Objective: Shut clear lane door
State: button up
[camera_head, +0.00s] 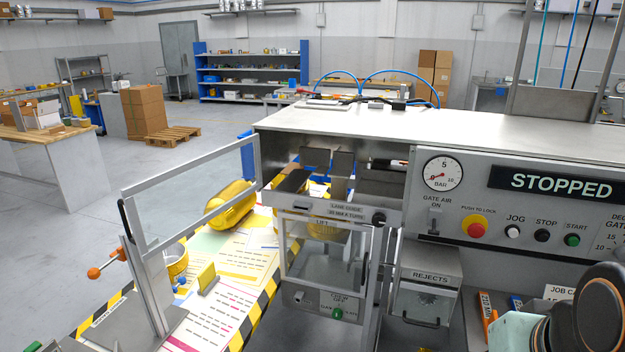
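A clear door (190,203) in a grey metal frame stands swung open on the left of the machine. Its right edge meets the machine's front left corner, and its free left end, with a dark handle (128,221), points out to the left over the table. Behind it, the opening into the machine's lane (330,170) is uncovered. A second, smaller clear panel (325,255) under the lane guide label sits in its frame on the machine's front; whether it is latched cannot be told. My gripper is not in view.
A lever with an orange knob (94,273) and a metal post (152,290) stand below the door's free end. A yellow rounded object (230,205) lies behind the door. The control panel (530,205) reads STOPPED. Dark rounded parts fill the lower right corner.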

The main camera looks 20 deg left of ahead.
aim_at(128, 201)
jog(key=k+j+z, duration=0.1)
jog(key=k+j, duration=0.35)
jog(key=j, duration=0.2)
jog(key=k+j+z, duration=0.1)
jog(key=k+j, duration=0.35)
jog(key=j, duration=0.2)
jog(key=k+j, duration=0.1)
jog(key=j, duration=0.25)
jog(key=k+j+z, duration=0.1)
jog(key=j, duration=0.3)
jog(key=k+j, duration=0.15)
jog(key=j, duration=0.2)
jog(key=k+j+z, duration=0.1)
jog(key=j, duration=1.05)
jog(key=j+z, duration=0.15)
jog(key=j, duration=0.65)
jog(key=j+u, duration=0.1)
jog(key=j, duration=0.4)
jog(key=i+j+u, duration=0.1)
jog(key=u, duration=0.25)
jog(key=j, duration=0.1)
